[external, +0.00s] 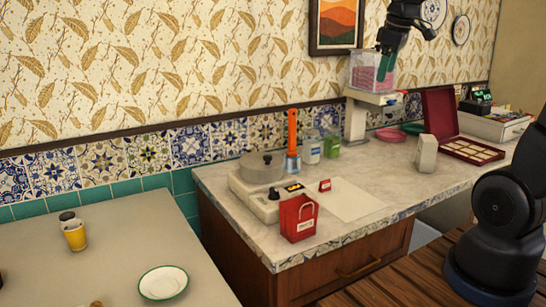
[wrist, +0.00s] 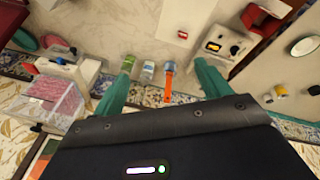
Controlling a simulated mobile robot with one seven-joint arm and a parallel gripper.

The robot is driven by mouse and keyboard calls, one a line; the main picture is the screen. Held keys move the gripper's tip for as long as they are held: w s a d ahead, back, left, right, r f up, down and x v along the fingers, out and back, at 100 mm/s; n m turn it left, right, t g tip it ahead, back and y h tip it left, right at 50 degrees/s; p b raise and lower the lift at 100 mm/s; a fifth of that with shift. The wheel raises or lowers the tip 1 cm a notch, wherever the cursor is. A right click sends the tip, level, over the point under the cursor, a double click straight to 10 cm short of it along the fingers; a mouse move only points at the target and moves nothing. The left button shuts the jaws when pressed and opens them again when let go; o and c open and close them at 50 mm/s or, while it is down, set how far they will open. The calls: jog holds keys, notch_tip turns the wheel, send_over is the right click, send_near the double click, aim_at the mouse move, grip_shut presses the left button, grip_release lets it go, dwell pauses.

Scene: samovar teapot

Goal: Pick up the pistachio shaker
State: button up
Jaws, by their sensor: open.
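The pistachio shaker appears to be the small green jar (external: 332,147), upright near the back of the marble counter beside a white-labelled jar (external: 311,149). In the wrist view a green jar (wrist: 128,61) shows at the left fingertip, partly covered by it; the white-labelled jar (wrist: 147,71) is beside it. My gripper (external: 384,66) is high above the counter, in front of the wall and overlapping the clear bin in the external view. Its teal fingers are wide apart in the wrist view (wrist: 163,68), with nothing held between them.
An orange-handled tool (external: 292,130) stands left of the jars. The clear bin (external: 372,78) with pink contents sits on a tall white stand to their right. A lidded pot (external: 261,167), red bag (external: 298,218) and white box (external: 426,154) also occupy the counter. The middle is fairly clear.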

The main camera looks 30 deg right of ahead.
jog(key=w+d+f+n+g, duration=0.1)
jog(key=w+d+f+n, duration=0.15)
jog(key=w, duration=0.75)
jog(key=n+g, duration=0.2)
jog(key=n, duration=0.8)
send_over(333, 127)
jog(key=shift+m+y, duration=0.25)
jog(key=shift+y, duration=0.05)
jog(key=f, duration=1.7)
jog(key=shift+s, duration=0.4)
jog(key=shift+w+f, duration=0.15)
jog(key=shift+f, duration=0.1)
notch_tip(333, 127, down, 6)
jog(key=shift+r, duration=0.1)
jog(key=f, duration=0.5)
jog(key=shift+w+d, duration=0.15)
jog(key=shift+w, duration=0.25)
jog(key=c, duration=1.2)
jog(key=shift+r, duration=0.2)
